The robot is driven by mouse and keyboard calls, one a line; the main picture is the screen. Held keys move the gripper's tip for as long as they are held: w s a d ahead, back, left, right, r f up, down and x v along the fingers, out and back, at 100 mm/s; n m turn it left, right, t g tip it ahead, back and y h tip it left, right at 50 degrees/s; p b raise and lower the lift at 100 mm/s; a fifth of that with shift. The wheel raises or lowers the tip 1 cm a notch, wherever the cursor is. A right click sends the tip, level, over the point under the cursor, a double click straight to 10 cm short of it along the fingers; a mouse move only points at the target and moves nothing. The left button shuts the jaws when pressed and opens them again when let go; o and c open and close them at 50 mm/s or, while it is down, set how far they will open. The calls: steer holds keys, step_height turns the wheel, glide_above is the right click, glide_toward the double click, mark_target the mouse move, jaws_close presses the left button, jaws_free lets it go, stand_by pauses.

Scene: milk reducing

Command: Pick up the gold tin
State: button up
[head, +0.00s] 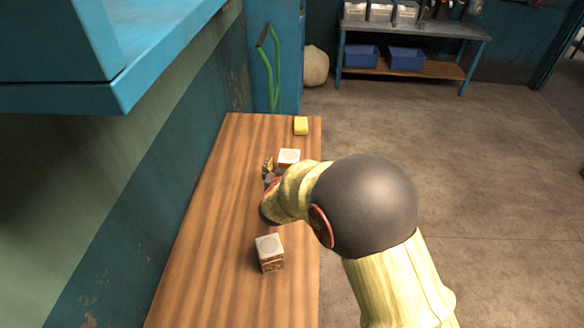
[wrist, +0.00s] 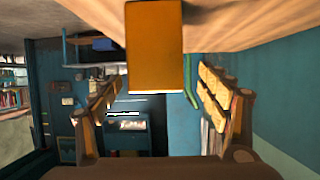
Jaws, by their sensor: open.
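In the wrist view, which is upside down, a plain gold-orange box, the gold tin (wrist: 155,48), stands on the table close ahead. It lies roughly centred between the two fingers of my gripper (wrist: 160,88), with clear space on both sides. My gripper is open and holds nothing. In the head view, my gripper (head: 268,168) is low over the table, partly hidden by my arm. A box with a pale top (head: 289,156) sits just beyond it and appears to be the same tin; its lower part is hidden.
A white-topped box with brown sides (head: 270,253) stands nearer on the wooden table (head: 210,250). A small yellow block (head: 301,126) lies at the table's far end. A wall runs along the left, with a blue cabinet (head: 150,50) overhanging. Open floor lies to the right.

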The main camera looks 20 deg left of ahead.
steer(key=x, duration=0.1)
steer(key=b+x, duration=0.1)
steer(key=x, duration=0.2)
steer(key=shift+w+d+f+b, duration=0.15)
steer(key=shift+d+f+b, duration=0.1)
steer(key=shift+b, duration=0.15)
steer(key=shift+w+a, duration=0.1)
steer(key=shift+w, duration=0.15)
steer(key=shift+c, duration=0.4)
steer(key=c, duration=1.6)
steer(key=shift+r, duration=0.15)
steer(key=shift+c, duration=0.4)
